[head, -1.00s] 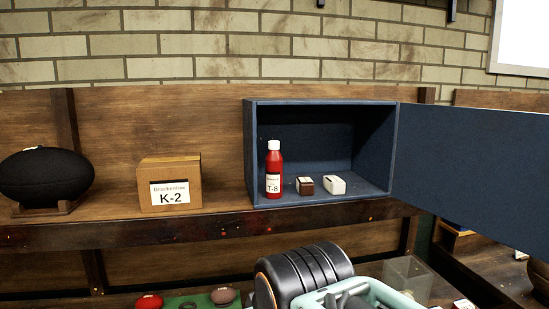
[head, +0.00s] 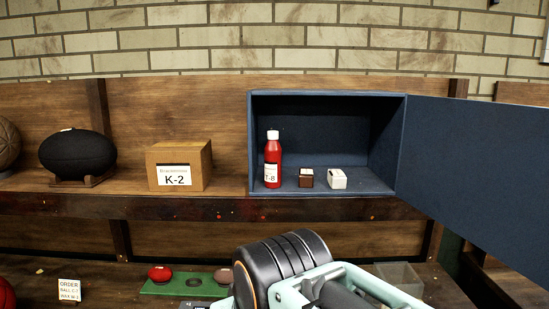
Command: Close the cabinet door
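The cabinet (head: 252,150) is a blue box on the wooden shelf, with its front open. Its blue door (head: 480,185) is hinged on the right side and swung wide open to the right, running past the picture's right edge. Inside stand a red bottle (head: 273,165) labelled T-8, a small brown box (head: 306,178) and a small white box (head: 337,179). My arm shows at the bottom centre, below the cabinet. My gripper's fingers cannot be made out, and nothing of my arm touches the door.
On the lower bench are a green mat (head: 185,284) with small balls, an order card (head: 69,291) and a clear container (head: 398,278).

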